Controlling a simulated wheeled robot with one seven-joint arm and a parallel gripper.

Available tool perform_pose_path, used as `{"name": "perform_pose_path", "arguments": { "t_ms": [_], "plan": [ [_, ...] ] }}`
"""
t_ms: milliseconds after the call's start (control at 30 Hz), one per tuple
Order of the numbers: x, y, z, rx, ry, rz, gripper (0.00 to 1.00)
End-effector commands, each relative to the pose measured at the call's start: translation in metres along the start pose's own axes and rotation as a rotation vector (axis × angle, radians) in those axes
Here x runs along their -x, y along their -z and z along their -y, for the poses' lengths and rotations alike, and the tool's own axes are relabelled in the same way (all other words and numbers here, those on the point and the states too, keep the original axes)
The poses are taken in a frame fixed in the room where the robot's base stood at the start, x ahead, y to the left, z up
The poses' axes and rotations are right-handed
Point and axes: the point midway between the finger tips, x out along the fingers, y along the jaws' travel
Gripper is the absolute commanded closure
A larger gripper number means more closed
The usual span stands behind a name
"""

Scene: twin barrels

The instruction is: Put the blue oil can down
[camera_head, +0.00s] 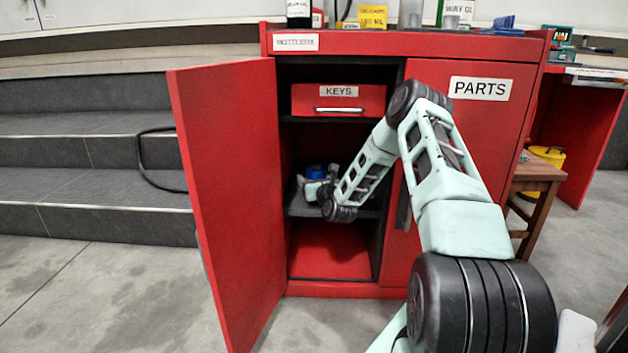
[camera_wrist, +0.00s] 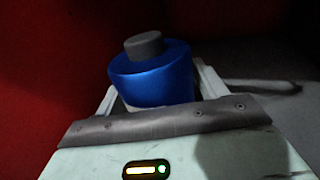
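The blue oil can (camera_wrist: 155,82) has a dark grey cap and stands upright between the fingers of my gripper (camera_wrist: 158,92) in the wrist view. The fingers lie close against its two sides, and my gripper looks shut on it. In the head view a small part of the blue can (camera_head: 316,172) shows inside the open red cabinet, at the middle shelf (camera_head: 300,208). My gripper (camera_head: 317,186) reaches into that compartment. The can's base is hidden, so I cannot tell whether it touches the shelf.
The cabinet's left door (camera_head: 225,200) stands open. A red drawer marked KEYS (camera_head: 338,99) is above the compartment, and the PARTS door (camera_head: 480,120) is to the right. Bottles and boxes stand on the cabinet top (camera_head: 400,45). A wooden stool (camera_head: 535,175) is at the right.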

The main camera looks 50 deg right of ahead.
Motion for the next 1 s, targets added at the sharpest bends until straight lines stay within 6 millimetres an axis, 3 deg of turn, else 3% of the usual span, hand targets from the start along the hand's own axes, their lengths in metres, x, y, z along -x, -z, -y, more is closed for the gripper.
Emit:
{"name": "perform_pose_path", "arguments": {
  "t_ms": [433, 800, 1000],
  "plan": [
    [0.008, -0.004, 0.0, 0.0, 0.0, -0.003, 0.21],
    [0.081, -0.005, 0.0, -0.002, 0.001, -0.006, 0.21],
    [0.11, -0.004, 0.0, -0.001, 0.0, -0.003, 0.21]
  ]
}}
